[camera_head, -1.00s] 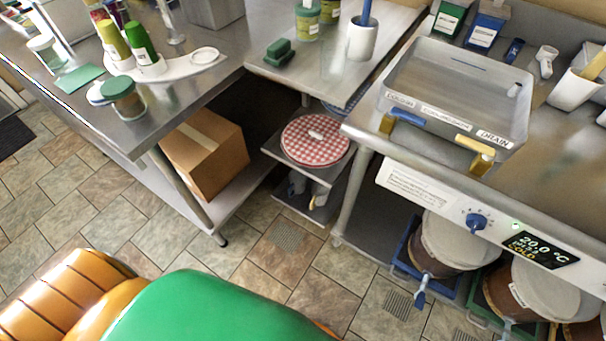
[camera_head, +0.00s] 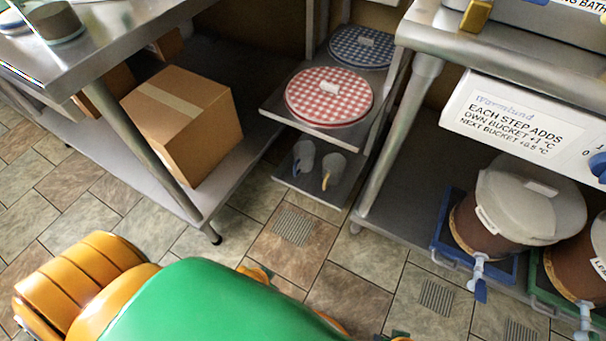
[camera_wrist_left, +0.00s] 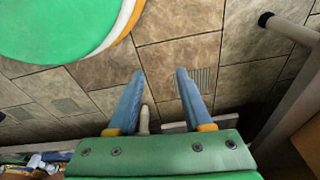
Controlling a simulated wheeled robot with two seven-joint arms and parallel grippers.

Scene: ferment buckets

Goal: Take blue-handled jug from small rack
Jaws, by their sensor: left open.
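The small rack (camera_head: 268,107) stands between the steel table and the counter in the head view. On its low shelf (camera_head: 322,190) are two small greyish jugs side by side. The left jug (camera_head: 304,153) appears to have a dark bluish handle, too small to be sure. The right jug (camera_head: 335,165) has an orange-yellow handle. My left gripper (camera_wrist_left: 160,73) is open, its blue fingers apart above the tiled floor in the left wrist view. No jug is between its fingertips. My right gripper is not in view.
A cardboard box (camera_head: 183,120) sits on the table's lower shelf. Lidded buckets (camera_head: 520,205) stand under the counter at right. The floor before the rack is clear.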

